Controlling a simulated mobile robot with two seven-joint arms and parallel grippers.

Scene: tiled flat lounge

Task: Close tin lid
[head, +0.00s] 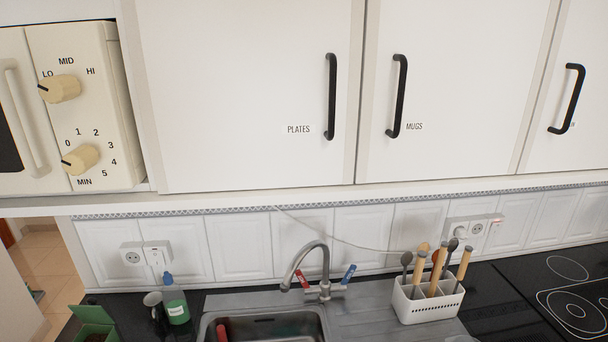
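A green box-like tin (96,316) is at the bottom left corner of the head view, on the dark worktop. A raised green panel, which looks like its lid, stands up at the back, and a dark brownish inside shows in front of it. The lower part of the tin is cut off by the picture's edge. Neither of my grippers is in view.
A mug (155,306) and a green-labelled bottle (175,302) stand right of the tin. The sink (262,318), tap (323,262), utensil holder (428,303) and hob (565,290) lie farther right. Cupboards (250,90) and a microwave (110,100) hang above.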

